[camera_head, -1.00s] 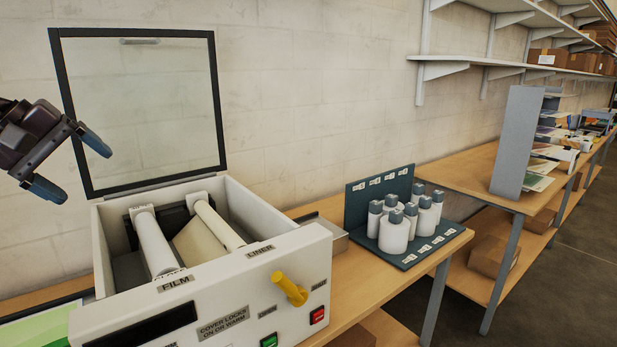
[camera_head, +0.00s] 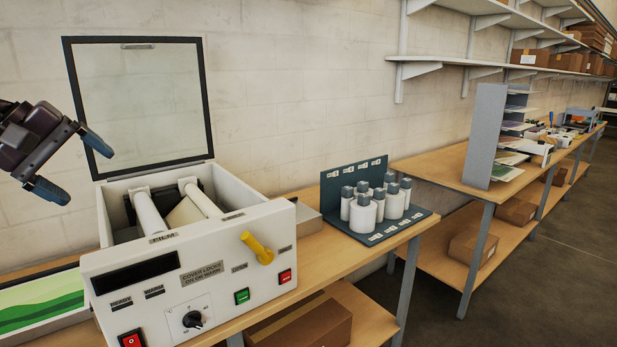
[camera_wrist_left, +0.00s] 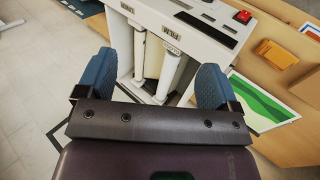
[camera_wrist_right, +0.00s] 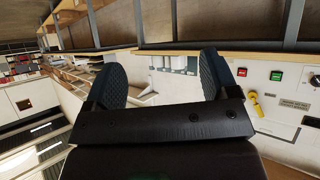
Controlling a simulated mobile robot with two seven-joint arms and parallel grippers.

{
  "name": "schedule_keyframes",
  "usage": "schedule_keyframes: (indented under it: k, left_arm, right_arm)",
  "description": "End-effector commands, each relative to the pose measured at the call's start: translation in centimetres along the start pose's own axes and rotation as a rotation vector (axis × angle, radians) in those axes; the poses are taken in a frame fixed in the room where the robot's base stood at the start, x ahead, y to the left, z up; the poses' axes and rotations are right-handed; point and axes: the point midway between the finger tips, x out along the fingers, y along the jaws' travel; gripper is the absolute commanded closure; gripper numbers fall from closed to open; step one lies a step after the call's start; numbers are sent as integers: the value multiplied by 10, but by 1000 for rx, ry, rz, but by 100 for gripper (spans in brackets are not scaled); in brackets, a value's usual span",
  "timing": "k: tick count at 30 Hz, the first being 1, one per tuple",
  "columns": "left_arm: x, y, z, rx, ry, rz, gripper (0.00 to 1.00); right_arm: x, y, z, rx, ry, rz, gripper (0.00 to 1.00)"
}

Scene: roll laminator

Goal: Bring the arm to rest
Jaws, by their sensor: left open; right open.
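My left gripper (camera_head: 75,168) is open and empty at the left of the head view, in front of the raised cover and above the laminator's left side. In the left wrist view the fingers of my left gripper (camera_wrist_left: 153,80) are wide apart, with the laminator (camera_wrist_left: 190,25) beyond them. The laminator (camera_head: 200,262) is white, with its glass cover (camera_head: 140,100) standing open and two white rollers inside. A yellow lever (camera_head: 258,249) is on its front. My right gripper (camera_wrist_right: 163,78) shows only in its own wrist view, open and empty, with bench and laminator beyond.
A dark rack (camera_head: 355,190) of several white rolls stands on the bench right of the laminator. A green-and-white sheet (camera_head: 40,306) lies at the left. A second bench (camera_head: 450,170) and wall shelves (camera_head: 480,66) run to the right. The floor at right is clear.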

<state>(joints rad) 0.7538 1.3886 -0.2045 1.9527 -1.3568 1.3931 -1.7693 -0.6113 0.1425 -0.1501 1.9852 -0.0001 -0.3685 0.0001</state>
Motion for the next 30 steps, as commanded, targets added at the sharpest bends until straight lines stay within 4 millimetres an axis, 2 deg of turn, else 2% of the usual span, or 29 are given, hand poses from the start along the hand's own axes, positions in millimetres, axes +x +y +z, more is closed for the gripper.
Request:
schedule_keyframes:
  k: [1,5,11,17,23,26,29,30]
  left_arm:
    - [24,-7,7,-57,-64,30,13]
    - [62,-12,22,-214,-202,119,13]
    - [121,-25,50,-553,-463,258,13]
    - [185,-50,76,-1120,-833,405,13]
    - [241,-96,83,-1794,-1210,513,13]
    - [270,-130,84,-2148,-1393,555,13]
    - [300,-173,86,-2508,-1575,596,13]
    - [312,-192,88,2585,1605,-600,13]
  right_arm:
    - [2,0,3,-2,1,0,20]
    - [5,1,7,-8,2,0,20]
    - [16,-3,-1,-6,32,-5,20]
    - [22,-5,16,-3,19,-6,20]
    - [29,-7,34,-1,0,-7,20]
    - [33,-8,43,-2,-7,-7,20]
    - [36,-9,51,-2,-14,-8,20]
    - [37,-9,54,-3,-17,-9,20]
